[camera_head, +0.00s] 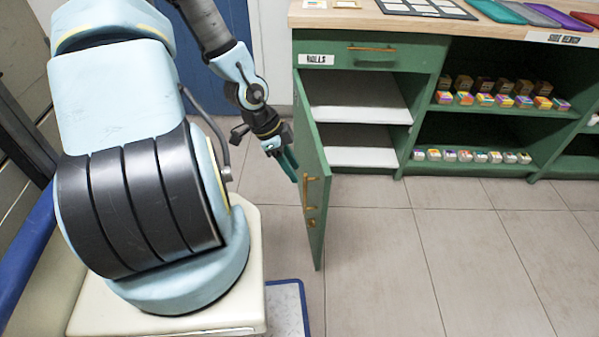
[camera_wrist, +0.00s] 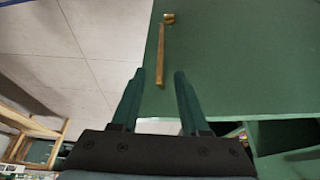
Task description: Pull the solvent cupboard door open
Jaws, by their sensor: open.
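A green cupboard door (camera_head: 313,225) stands swung well out from the bench, about square to its front. The white shelves (camera_head: 357,98) inside are exposed. No solvent label is readable on it. A vertical brass bar handle (camera_head: 307,192) is on the door's left-facing side. My gripper (camera_head: 290,167) is on that side, close to the handle. In the wrist view my open gripper (camera_wrist: 157,75) has its two dark green fingers pointing toward the door (camera_wrist: 240,60). The brass handle (camera_wrist: 161,45) lies between and beyond them; whether they touch it is not clear.
A drawer labelled ROLLS (camera_head: 370,52) is shut above the open compartment. Shelves to the right hold several small boxes (camera_head: 505,100). The wooden benchtop (camera_head: 365,20) bears trays. Tiled floor (camera_head: 390,260) right of the door is clear.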

